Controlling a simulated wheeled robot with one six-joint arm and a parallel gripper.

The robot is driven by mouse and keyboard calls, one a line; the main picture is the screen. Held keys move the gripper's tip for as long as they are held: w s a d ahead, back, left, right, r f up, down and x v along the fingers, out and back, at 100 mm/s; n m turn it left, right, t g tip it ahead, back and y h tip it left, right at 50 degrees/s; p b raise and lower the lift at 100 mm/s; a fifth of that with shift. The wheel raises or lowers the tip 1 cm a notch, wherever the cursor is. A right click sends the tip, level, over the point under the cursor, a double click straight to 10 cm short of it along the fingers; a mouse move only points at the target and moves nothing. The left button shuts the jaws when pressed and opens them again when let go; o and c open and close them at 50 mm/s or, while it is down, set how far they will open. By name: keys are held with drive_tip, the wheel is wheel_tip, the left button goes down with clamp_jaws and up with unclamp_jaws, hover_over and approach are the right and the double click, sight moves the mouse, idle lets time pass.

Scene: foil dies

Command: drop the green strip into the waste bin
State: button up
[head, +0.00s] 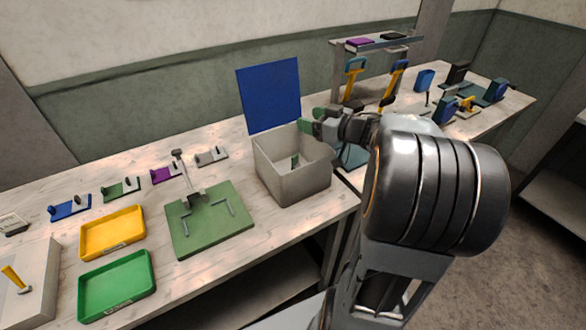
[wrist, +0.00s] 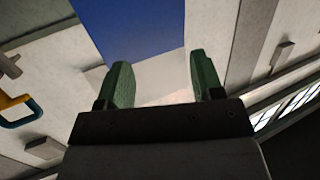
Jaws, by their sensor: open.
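The waste bin looks to be the grey box (head: 290,182) on the bench, with its blue lid (head: 270,93) standing open at the back. A small green piece (head: 295,160) shows inside the box against its inner wall; it looks like the green strip, but it is too small to be sure. My gripper (head: 312,121) is at the box's upper right, by the rim and lid. In the wrist view my gripper (wrist: 160,78) has its two green fingers spread, with nothing seen between them. The blue lid (wrist: 135,25) lies beyond the fingers there.
Left of the box is a green board (head: 208,222) with a small upright press. A yellow tray (head: 113,233) and a green tray (head: 117,286) are farther left. Several small tools line the back. A raised shelf (head: 376,43) and more tools stand at the right.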

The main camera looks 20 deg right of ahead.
drive_tip(key=v, duration=0.7)
drive_tip(key=shift+s, duration=0.1)
idle(0.4)
drive_tip(key=s+d+f+m+g+h, duration=0.1)
drive_tip(key=d+f+m+g+h, duration=0.1)
drive_tip(key=d+m+h, duration=0.35)
drive_tip(key=s+d+f+m+g+h, duration=0.1)
drive_tip(key=d+f+m+h, duration=0.15)
drive_tip(key=d+h, duration=0.6)
drive_tip(key=s+a+f+g+y, duration=0.1)
drive_tip(key=s+a+f+g, duration=0.25)
drive_tip(key=a, duration=0.45)
drive_tip(key=s+a+f+g+y, duration=0.2)
drive_tip(key=s+a+f+g, duration=0.15)
drive_tip(key=a, duration=0.45)
drive_tip(key=s+a+n+y, duration=0.2)
drive_tip(key=a+y, duration=0.1)
drive_tip(key=a, duration=1.1)
drive_tip(key=shift+a+r+n+g, duration=0.3)
drive_tip(key=shift+a+r, duration=0.05)
drive_tip(key=shift+r, duration=0.05)
